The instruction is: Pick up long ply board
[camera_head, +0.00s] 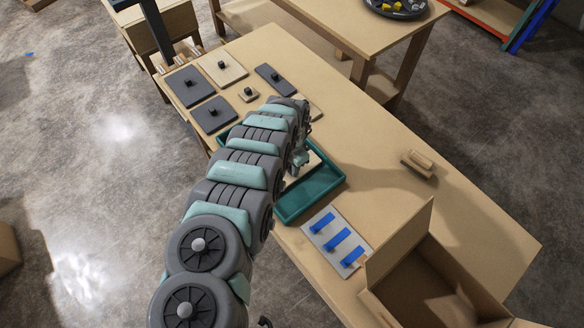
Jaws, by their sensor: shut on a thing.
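My gripper (299,160) is over the teal tray (318,196) near the middle of the table, partly hidden behind my arm. It is shut on what looks like the long ply board, a pale flat piece (303,173) that shows just beside and below it. My arm hides much of this board and the far part of the tray, so I cannot tell whether the board touches the tray.
Dark grey panels (188,87) and pale panels (222,67) with black knobs lie at the table's far end. A white plate with blue strips (337,241) and an open cardboard box (405,240) are near. A small wooden block (418,163) lies right. The right side is mostly clear.

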